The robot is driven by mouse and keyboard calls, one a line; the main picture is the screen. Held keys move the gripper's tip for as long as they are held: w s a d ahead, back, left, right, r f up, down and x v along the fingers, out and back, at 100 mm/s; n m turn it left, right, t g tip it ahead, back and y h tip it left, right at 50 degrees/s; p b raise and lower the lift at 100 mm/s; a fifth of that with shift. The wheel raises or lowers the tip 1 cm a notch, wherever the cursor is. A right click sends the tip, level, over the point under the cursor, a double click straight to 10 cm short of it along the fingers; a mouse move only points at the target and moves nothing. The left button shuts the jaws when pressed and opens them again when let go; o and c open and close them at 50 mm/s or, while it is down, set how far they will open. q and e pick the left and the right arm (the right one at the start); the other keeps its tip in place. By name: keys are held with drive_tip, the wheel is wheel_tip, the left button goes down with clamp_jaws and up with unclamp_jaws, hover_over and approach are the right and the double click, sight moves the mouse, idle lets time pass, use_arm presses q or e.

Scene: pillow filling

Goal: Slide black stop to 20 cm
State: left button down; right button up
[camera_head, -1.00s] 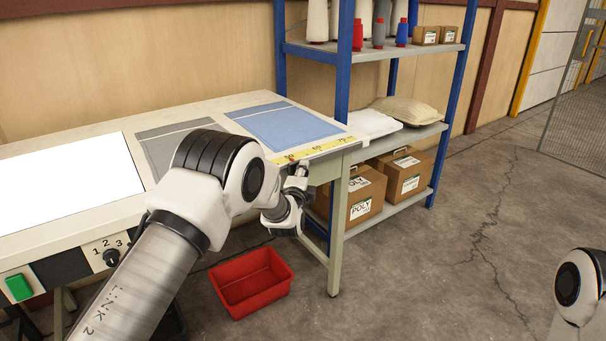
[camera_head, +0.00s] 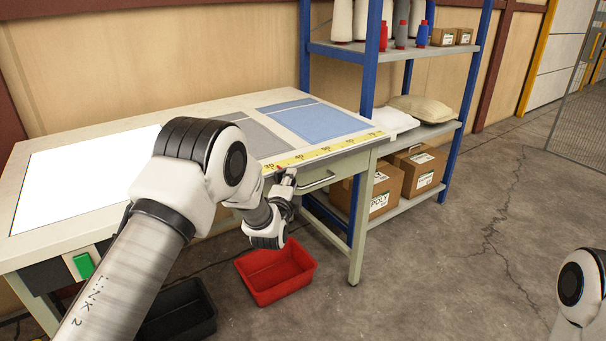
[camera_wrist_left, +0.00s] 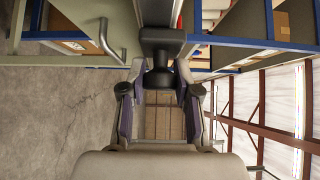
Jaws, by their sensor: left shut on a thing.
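A yellow ruler strip (camera_head: 330,150) with printed numbers runs along the front edge of the worktable (camera_head: 22,200). My left gripper (camera_head: 288,178) is at that edge, near the ruler's left visible part, at about the 30 mark. In the left wrist view, my left gripper (camera_wrist_left: 160,84) is shut on the knob of the black stop (camera_wrist_left: 160,48). In the head view the stop is mostly hidden by the gripper, and my arm covers the ruler's lower numbers. My right gripper is out of view; only part of that arm shows at the lower right.
Blue and grey cloth panels (camera_head: 318,122) and a white lit panel (camera_head: 75,180) lie on the table. A drawer handle (camera_head: 318,180) sticks out right of the gripper. A red bin (camera_head: 275,275) and a black bin (camera_head: 180,315) stand on the floor. A blue shelf (camera_head: 375,60) stands behind.

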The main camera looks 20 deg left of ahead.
use_arm(q)
drive_tip(key=s+a+p, duration=0.2)
drive_tip(key=s+a, duration=0.5)
drive_tip(key=s, duration=0.2)
drive_tip(key=shift+s+a, duration=0.15)
drive_tip(key=shift+s, duration=0.05)
drive_tip(key=shift+f, duration=0.15)
drive_tip(key=c, duration=0.8)
unclamp_jaws()
drive_tip(key=shift+a, duration=0.1)
drive_tip(key=shift+s+a, duration=0.15)
drive_tip(key=s, duration=0.4)
drive_tip(key=s+d, duration=0.1)
drive_tip(key=s, duration=0.7)
drive_tip(key=shift+d, duration=0.3)
